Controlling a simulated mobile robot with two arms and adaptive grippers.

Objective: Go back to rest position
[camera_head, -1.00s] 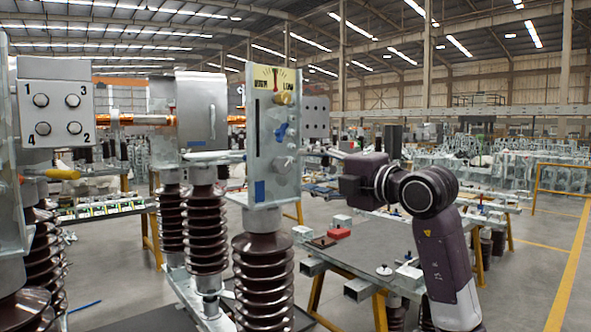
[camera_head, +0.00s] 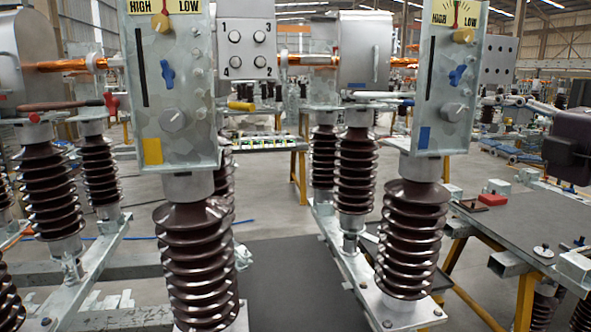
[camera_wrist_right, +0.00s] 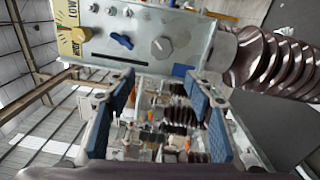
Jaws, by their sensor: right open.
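My right gripper (camera_wrist_right: 163,88) is open and empty in the right wrist view, with blue pads on its two fingers. It is close to a grey panel (camera_wrist_right: 205,50) with a yellow HIGH/LOW scale, a blue knob, a grey knob and a blue patch. In the head view this panel (camera_head: 447,110) stands on a brown ribbed insulator at the right. My left gripper is in neither view.
A similar panel with a yellow patch (camera_head: 152,152) stands at centre left. Several ribbed insulators (camera_head: 197,255) rise from metal beams. A grey work table (camera_head: 520,225) with a red block (camera_head: 495,187) is at the right. Dark floor mat (camera_head: 285,285) lies between the insulators.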

